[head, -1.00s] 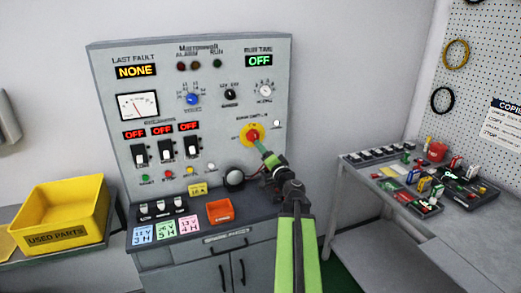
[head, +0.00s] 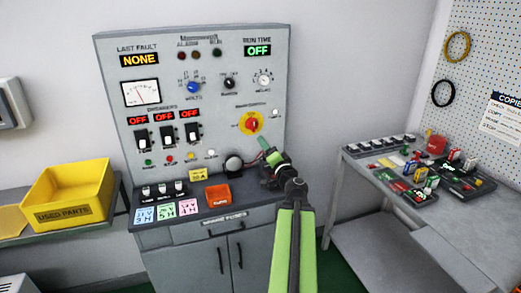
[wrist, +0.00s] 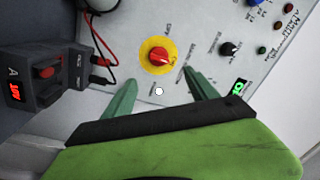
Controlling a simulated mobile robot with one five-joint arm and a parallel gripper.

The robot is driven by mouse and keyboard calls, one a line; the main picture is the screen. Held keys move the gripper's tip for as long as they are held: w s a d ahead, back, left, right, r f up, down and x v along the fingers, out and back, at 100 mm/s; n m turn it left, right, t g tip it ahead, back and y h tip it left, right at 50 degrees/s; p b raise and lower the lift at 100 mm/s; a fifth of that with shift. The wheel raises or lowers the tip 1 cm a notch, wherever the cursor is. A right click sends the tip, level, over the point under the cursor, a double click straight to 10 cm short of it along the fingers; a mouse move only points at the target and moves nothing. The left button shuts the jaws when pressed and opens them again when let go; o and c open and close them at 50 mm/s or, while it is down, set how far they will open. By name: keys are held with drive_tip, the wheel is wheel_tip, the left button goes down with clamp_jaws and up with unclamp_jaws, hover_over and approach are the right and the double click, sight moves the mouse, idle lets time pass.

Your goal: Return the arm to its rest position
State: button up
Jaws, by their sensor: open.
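My gripper (head: 268,150) is at the end of my green arm, in front of the grey control panel (head: 215,125). In the wrist view its two green fingers (wrist: 158,98) are spread apart with nothing between them. The red rotary knob on a yellow disc (head: 251,123) is just up and left of the fingertips in the head view. In the wrist view the red knob (wrist: 158,58) shows beyond the fingers, apart from them.
A grey cabinet (head: 222,262) stands below the panel, with an orange tray (head: 217,195) on top. A yellow used-parts bin (head: 70,195) is at left. A side bench (head: 350,155) with several small parts is at right.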

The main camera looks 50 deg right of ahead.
drive_tip(key=shift+s+d, duration=0.2)
drive_tip(key=shift+d, duration=0.1)
